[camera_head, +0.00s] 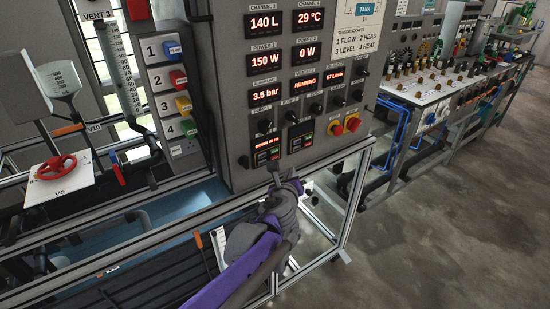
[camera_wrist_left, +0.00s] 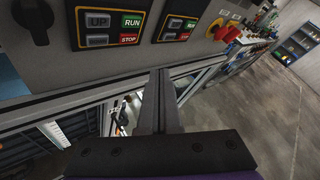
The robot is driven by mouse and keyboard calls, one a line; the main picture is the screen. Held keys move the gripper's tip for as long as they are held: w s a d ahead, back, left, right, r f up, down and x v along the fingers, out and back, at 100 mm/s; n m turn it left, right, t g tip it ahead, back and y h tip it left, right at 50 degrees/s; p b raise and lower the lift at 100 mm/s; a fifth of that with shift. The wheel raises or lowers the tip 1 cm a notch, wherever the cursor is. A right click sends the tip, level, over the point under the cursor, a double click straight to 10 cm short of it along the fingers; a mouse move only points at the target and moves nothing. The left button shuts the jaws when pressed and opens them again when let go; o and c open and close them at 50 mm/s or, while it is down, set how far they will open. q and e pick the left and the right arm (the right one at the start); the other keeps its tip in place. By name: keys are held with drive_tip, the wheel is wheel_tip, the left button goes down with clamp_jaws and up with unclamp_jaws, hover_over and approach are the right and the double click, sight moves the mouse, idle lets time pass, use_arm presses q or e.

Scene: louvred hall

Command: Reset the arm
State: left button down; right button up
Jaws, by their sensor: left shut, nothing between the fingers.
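My left arm comes in from the bottom of the head view, purple and grey. Its gripper (camera_head: 274,168) is at the lower front of the grey control panel (camera_head: 232,100), just below a small display with a green button. In the left wrist view the two fingers of the gripper (camera_wrist_left: 158,80) lie together, shut and empty. They point towards the panel's lower edge, below two switch boxes with UP, RUN and STOP buttons (camera_wrist_left: 115,30). I cannot tell whether the fingertips touch the panel. My right gripper is not in view.
A metal frame rail (camera_head: 150,250) runs under the panel. A red valve wheel (camera_head: 56,167) stands at the left. Red and yellow knobs (camera_head: 345,128) stick out at the panel's lower right. A bench with fittings (camera_head: 430,85) stands behind. The floor (camera_head: 440,220) at the right is clear.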

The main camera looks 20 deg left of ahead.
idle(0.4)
use_arm(q)
drive_tip(key=s+a+f+n+g+y+p, duration=0.1)
drive_tip(key=s+a+n+g, duration=0.15)
drive_tip(key=s+n, duration=0.55)
drive_tip(key=s+a+f+n+g+p, duration=0.2)
drive_tip(key=s+a+n, duration=0.1)
drive_tip(key=s+n, duration=0.55)
use_arm(e)
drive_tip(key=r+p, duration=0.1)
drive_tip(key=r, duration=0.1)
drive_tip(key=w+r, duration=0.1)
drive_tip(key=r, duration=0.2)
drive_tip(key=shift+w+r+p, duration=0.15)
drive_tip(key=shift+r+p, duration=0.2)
drive_tip(key=shift+p, duration=0.05)
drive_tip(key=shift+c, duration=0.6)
use_arm(q)
drive_tip(key=s+d+f+n+g+h, duration=0.1)
drive_tip(key=s+d+f+n+g, duration=0.1)
drive_tip(key=s+n, duration=0.4)
drive_tip(key=s+d+f+n+g+h, duration=0.2)
drive_tip(key=s+f+n, duration=0.2)
drive_tip(key=s, duration=0.7)
drive_tip(key=shift+s+f+n, duration=0.2)
drive_tip(key=shift+f+n, duration=0.2)
drive_tip(key=shift+n, duration=0.75)
